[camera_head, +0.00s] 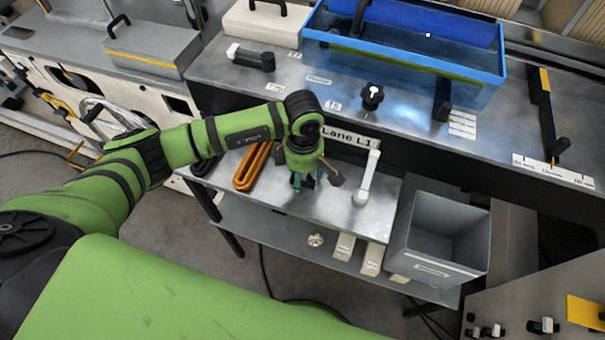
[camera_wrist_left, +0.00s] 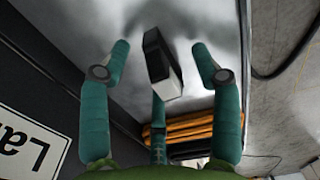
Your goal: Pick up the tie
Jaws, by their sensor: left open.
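My left gripper (camera_head: 308,181) is over the metal bench shelf below the "Lane L1" label, with its teal fingers pointing down. In the left wrist view the gripper (camera_wrist_left: 158,66) is open, its three fingers spread. A small block, dark with a pale side (camera_wrist_left: 168,82), shows between the fingers, and no finger visibly closes on it. I cannot tell whether this block is the tie. In the head view the gripper hides it. An orange loop (camera_head: 252,166) lies left of the gripper; orange and black bands (camera_wrist_left: 190,130) show in the wrist view. My right gripper is not in view.
A white-handled tool (camera_head: 367,180) lies right of the gripper. A grey open bin (camera_head: 440,236) stands farther right. A blue tank (camera_head: 400,62) and a black knob (camera_head: 372,96) are on the upper bench. Pale blocks (camera_head: 343,246) sit on the lower shelf.

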